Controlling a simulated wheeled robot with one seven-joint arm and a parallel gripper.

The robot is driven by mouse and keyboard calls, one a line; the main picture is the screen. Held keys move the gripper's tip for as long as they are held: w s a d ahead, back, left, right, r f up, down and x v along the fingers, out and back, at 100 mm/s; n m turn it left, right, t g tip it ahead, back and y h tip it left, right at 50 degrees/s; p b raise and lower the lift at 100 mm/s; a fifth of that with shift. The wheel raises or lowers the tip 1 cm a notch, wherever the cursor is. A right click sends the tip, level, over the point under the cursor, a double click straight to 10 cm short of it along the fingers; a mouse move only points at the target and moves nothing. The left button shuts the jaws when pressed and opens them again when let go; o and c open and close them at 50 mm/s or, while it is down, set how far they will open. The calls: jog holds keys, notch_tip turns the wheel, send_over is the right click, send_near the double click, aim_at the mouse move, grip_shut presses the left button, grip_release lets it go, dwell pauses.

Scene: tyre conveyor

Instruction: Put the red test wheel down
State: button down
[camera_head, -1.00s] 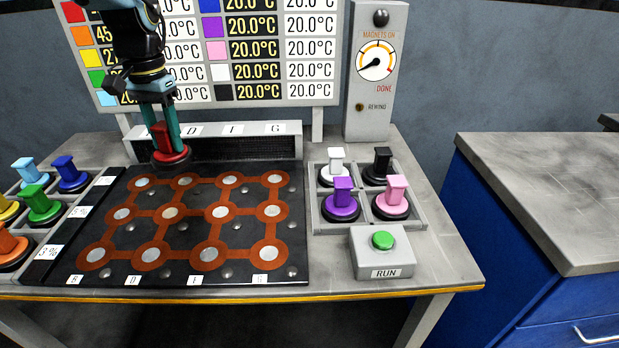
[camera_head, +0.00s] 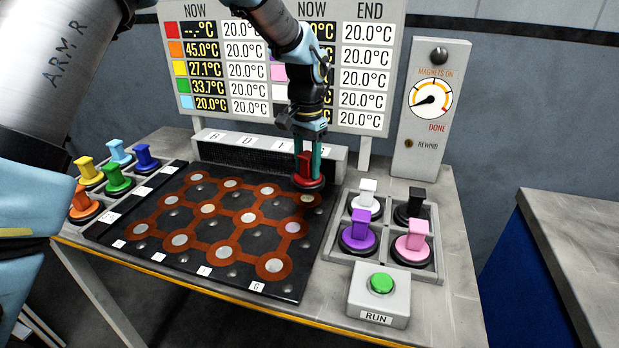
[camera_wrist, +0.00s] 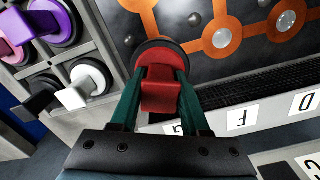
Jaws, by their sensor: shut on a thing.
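The red test wheel (camera_head: 306,172) has a red handle and a dark tyre rim. My gripper (camera_head: 307,160) is shut on its handle. In the head view the wheel is at the far right corner of the black board (camera_head: 185,245), in front of the vent strip. In the wrist view the red wheel (camera_wrist: 162,85) sits between my green fingers (camera_wrist: 160,95), beside an orange ring with a silver disc (camera_wrist: 222,38). I cannot tell whether the wheel touches the board.
The right tray (camera_head: 385,262) holds white, black, purple and pink wheels. The left tray holds several coloured wheels (camera_head: 117,178). The RUN box (camera_head: 379,296) with a green button stands at the front right. The gauge panel (camera_head: 432,110) and display (camera_head: 285,65) stand behind.

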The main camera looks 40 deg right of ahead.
aim_at(307, 180)
jog(key=shift+f+p, duration=0.6)
jog(key=shift+f, duration=1.45)
jog(key=shift+f, duration=0.2)
jog(key=shift+c, duration=1.9)
grip_release()
